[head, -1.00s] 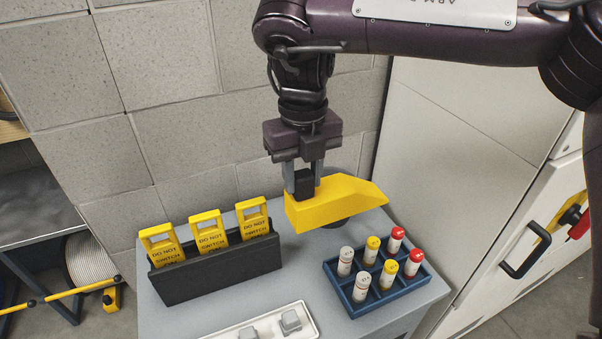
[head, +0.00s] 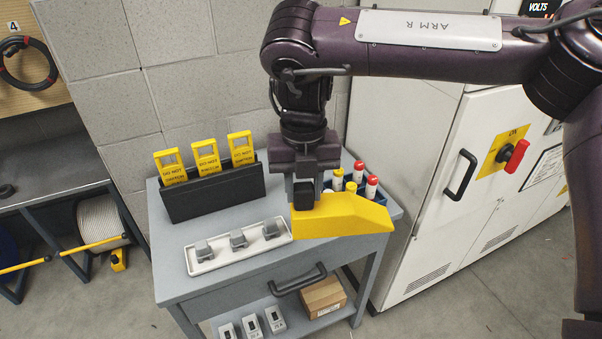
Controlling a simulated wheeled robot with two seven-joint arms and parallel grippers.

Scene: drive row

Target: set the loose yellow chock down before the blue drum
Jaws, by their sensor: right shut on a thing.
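The yellow chock (head: 342,217) is a wedge-shaped block in the head view, held over the right front part of a grey cart. My right gripper (head: 304,200) is shut on its left, thicker end, with the sloped end pointing right. The chock hides part of the cart top and front edge. The blue drum cannot be made out; only a sliver of something dark blue shows at the far left edge. My left gripper is not in view.
The grey cart (head: 215,286) carries a black rack (head: 215,193) of yellow tags, a white tray (head: 205,267) with grey parts and a bottle holder. A white cabinet (head: 428,235) stands at right. Floor in front is open.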

